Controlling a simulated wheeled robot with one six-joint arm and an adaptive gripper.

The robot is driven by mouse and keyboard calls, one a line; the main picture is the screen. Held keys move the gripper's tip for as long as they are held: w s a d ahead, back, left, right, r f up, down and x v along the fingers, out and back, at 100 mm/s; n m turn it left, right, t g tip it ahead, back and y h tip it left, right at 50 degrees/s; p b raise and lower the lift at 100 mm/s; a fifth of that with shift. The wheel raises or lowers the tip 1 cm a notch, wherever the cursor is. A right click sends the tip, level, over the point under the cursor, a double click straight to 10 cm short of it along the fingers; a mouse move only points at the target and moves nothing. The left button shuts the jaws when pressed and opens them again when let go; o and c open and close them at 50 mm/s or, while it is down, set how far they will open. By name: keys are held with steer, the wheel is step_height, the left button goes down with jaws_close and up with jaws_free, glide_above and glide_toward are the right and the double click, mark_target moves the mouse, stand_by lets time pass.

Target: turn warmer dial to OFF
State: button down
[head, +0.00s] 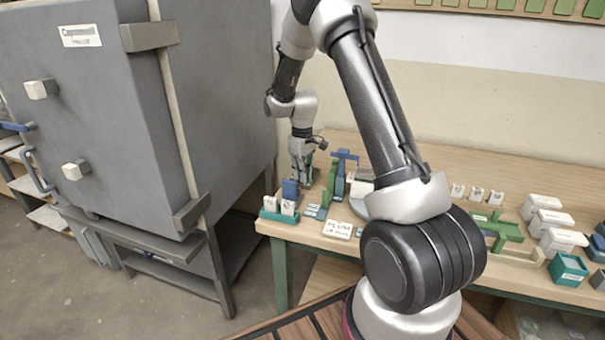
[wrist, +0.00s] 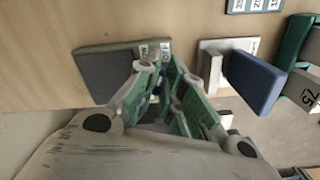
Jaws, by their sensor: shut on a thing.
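My gripper (head: 301,178) points down at the left end of the bench, near the big grey kiln. In the wrist view its green-and-grey fingers (wrist: 170,68) close together at the right end of a low dark grey box (wrist: 105,68), which I take to be the warmer. I cannot tell which way the dial points.
A blue block (head: 290,188) and a teal rack with white cards (head: 279,216) stand close to my gripper on the bench's front left. A blue-and-green upright tool (head: 340,175) stands just right. The grey kiln (head: 215,90) rises at left. White boxes (head: 548,222) sit far right.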

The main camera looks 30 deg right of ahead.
steer(key=shift+m, duration=0.3)
stand_by(0.4)
steer(key=c, duration=1.5)
jaws_free()
steer(key=shift+c, duration=0.2)
step_height(320, 180, up, 12)
